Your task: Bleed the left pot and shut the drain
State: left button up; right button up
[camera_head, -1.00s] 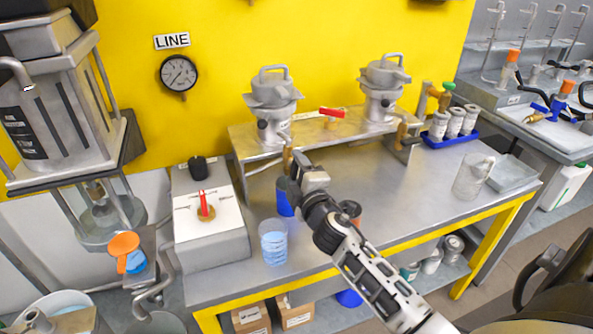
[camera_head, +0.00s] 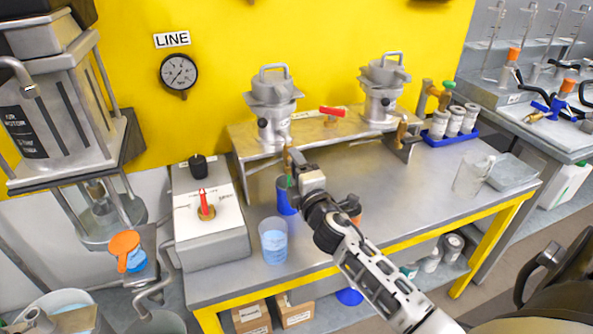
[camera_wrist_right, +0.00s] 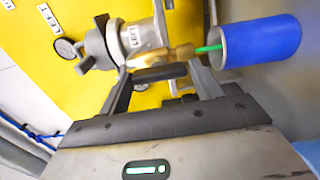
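The left pot (camera_head: 273,105), a grey lidded vessel, stands on the raised metal shelf; its LEFT label shows in the wrist view (camera_wrist_right: 133,38). Its brass drain (camera_head: 287,158) is at the shelf's front edge and shows in the wrist view (camera_wrist_right: 160,57). A thin green stream (camera_wrist_right: 209,49) runs from the drain to the mouth of a blue cup (camera_wrist_right: 262,42), which stands below it in the head view (camera_head: 285,197). My right gripper (camera_head: 294,160) is at the drain. Its fingers are apart, a dark bar (camera_wrist_right: 160,74) between their tips; grip is unclear. My left gripper is out of view.
The right pot (camera_head: 384,90) and a red-handled valve (camera_head: 331,112) share the shelf. A glass of blue liquid (camera_head: 274,242) stands near the front edge. A white-topped box (camera_head: 207,215) with a red lever is at left. The bench's right middle (camera_head: 400,190) is clear.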

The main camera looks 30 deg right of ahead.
jog(key=shift+o, duration=0.9)
pick_arm(q)
jog(key=b, duration=0.1)
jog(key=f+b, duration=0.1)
jog(key=b, duration=0.1)
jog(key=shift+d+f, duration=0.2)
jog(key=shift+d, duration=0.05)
pick_arm(e)
jog(key=v, duration=1.6)
jog(key=shift+a, duration=0.1)
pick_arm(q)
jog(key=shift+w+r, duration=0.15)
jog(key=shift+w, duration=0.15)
pick_arm(e)
jog(key=s+a+f+m+g+y, duration=0.3)
jog(key=a+f+m, duration=0.3)
jog(key=f, duration=0.4)
jog(key=s+a+f+m+g+y, duration=0.4)
jog(key=a+f+m, duration=0.3)
jog(key=a+f, duration=0.2)
jog(key=shift+s+f, duration=0.45)
jog(key=shift+s, duration=0.45)
